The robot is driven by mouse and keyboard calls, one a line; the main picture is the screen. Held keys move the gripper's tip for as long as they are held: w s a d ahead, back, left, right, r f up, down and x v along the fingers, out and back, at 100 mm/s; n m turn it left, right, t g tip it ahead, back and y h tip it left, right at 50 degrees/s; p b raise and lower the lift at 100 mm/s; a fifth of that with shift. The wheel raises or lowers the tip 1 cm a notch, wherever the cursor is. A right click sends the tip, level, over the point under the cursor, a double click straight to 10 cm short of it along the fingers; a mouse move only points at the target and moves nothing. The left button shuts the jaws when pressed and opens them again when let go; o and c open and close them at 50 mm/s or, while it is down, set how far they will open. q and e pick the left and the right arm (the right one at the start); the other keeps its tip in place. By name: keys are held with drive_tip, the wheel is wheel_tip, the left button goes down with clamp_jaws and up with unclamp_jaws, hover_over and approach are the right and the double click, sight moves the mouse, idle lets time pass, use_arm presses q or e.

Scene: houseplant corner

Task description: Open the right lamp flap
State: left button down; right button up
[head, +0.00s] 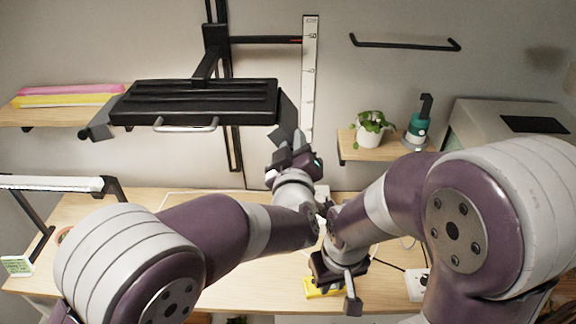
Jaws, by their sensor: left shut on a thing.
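The black lamp (195,101) hangs on a wall post, with a pale handle (186,125) along its front. Its right flap (288,112) is a dark panel at the right end, slanting down and outward. A small left flap (98,128) shows at the other end. My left gripper (297,143) is at the lower edge of the right flap and is shut on it. The fingers partly hide the contact. My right gripper (336,286) is low over the table, its fingers apart and empty, away from the lamp.
A yellow object (322,288) lies on the table (130,200) by my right gripper. A potted plant (370,131) and a green-and-black bottle (418,128) stand on the right shelf (392,148). A white ruler strip (309,75) runs up the wall beside the lamp.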

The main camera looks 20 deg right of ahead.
use_arm(q)
drive_tip(key=shift+s+d+r+n+b, duration=0.1)
drive_tip(key=shift+d+r+n+b, duration=0.35)
drive_tip(key=shift+n+b, duration=0.8)
drive_tip(key=shift+s+d+r+n+b, duration=0.1)
drive_tip(key=shift+d+r+n+b, duration=0.15)
drive_tip(key=shift+r+n+b, duration=0.7)
drive_tip(key=shift+s+d+r+n+b, duration=0.1)
drive_tip(key=shift+d+r+n+b, duration=0.2)
drive_tip(key=shift+n+b, duration=1.25)
drive_tip(key=shift+n, duration=0.35)
drive_tip(key=c, duration=1.3)
unclamp_jaws()
drive_tip(key=o, duration=0.3)
drive_tip(key=shift+w+d, duration=0.1)
drive_tip(key=shift+f, duration=0.15)
